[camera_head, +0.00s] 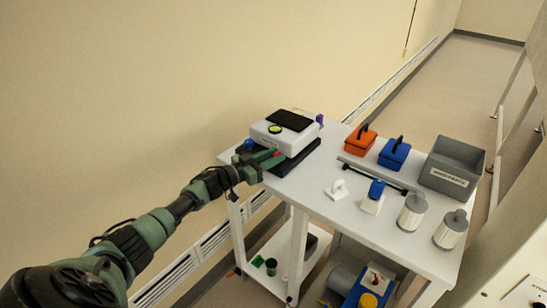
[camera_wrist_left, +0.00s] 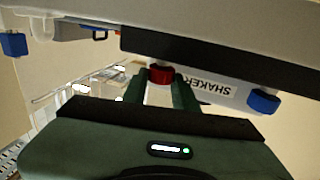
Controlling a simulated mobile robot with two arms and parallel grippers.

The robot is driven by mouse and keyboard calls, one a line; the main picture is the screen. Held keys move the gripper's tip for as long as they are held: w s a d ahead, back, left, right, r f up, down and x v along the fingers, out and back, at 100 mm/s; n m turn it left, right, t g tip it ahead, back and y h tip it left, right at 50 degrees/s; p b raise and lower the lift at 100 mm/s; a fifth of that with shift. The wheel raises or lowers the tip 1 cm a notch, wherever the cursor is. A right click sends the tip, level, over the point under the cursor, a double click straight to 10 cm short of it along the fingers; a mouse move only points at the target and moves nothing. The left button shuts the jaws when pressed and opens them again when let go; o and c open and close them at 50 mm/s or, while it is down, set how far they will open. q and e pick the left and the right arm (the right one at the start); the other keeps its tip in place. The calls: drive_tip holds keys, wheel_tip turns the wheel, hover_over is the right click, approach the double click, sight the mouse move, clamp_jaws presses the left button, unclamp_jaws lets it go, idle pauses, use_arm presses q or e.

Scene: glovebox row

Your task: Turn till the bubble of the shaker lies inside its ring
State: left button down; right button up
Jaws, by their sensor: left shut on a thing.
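The shaker (camera_head: 278,137) is a white box with a black top pad on a dark base, at the left end of the white table. My left gripper (camera_head: 270,158) is at the shaker's near side. In the left wrist view, my left gripper (camera_wrist_left: 161,88) is shut on a red foot knob (camera_wrist_left: 161,74) under the body. The label SHAKER (camera_wrist_left: 212,88) and a blue knob (camera_wrist_left: 263,101) show to its right. My right gripper is out of view.
Orange (camera_head: 360,139) and blue (camera_head: 394,153) handled boxes, a grey bin (camera_head: 452,168) and two grey-lidded canisters (camera_head: 412,212) stand on the table's right half. A wall runs along the left. A lower shelf holds more items.

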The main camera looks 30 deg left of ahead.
use_arm(q)
drive_tip(key=c, duration=1.4)
unclamp_jaws()
drive_tip(key=shift+s+a, duration=0.1)
drive_tip(key=v, duration=0.7)
drive_tip(key=shift+s+b, duration=0.25)
drive_tip(key=shift+b, duration=0.05)
